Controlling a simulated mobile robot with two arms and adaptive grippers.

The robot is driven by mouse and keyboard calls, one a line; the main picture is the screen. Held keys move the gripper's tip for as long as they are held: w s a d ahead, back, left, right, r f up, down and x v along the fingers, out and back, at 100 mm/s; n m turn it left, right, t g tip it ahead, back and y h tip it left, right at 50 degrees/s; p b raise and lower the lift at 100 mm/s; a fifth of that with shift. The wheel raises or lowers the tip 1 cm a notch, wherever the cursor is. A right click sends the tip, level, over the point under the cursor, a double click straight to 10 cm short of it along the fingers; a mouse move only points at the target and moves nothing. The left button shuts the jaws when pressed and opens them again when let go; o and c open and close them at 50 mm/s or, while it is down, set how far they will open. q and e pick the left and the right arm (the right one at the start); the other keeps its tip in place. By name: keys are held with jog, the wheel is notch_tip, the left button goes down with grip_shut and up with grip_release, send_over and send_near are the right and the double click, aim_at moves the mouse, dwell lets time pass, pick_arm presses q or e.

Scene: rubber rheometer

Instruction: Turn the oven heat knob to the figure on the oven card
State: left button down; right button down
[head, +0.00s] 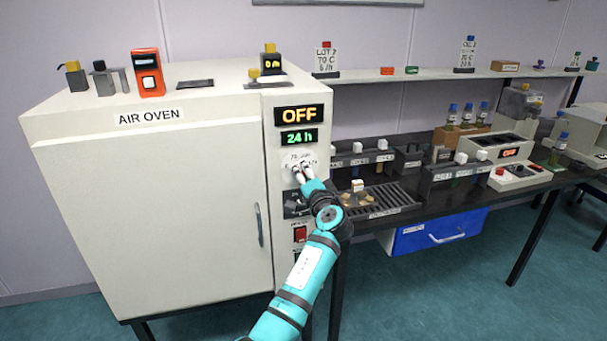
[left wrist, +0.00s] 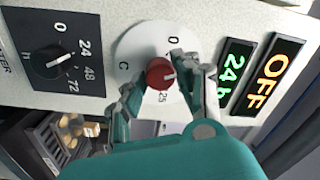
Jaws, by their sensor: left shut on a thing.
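The white air oven (head: 150,210) stands at the left with a control panel on its right side. The red heat knob (left wrist: 160,72) sits on a round white dial in the left wrist view, with printed figures only partly legible. My left gripper (head: 301,169) is at this dial, its fingers on either side of the knob and shut on it; the gripper hides most of the knob in the head view. My right gripper is out of view.
The oven displays read OFF (head: 299,115) and 24 h (head: 299,138). A black timer knob (left wrist: 52,62) lies beside the heat dial. A red switch (head: 300,233) is lower on the panel. A bench with racks (head: 380,200) stands to the right.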

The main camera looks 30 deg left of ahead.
pick_arm(q)
jog(key=c, duration=1)
grip_release()
jog(key=shift+o, duration=0.2)
jog(key=shift+d, duration=0.1)
jog(key=v, duration=1.2)
jog(key=shift+w, duration=0.1)
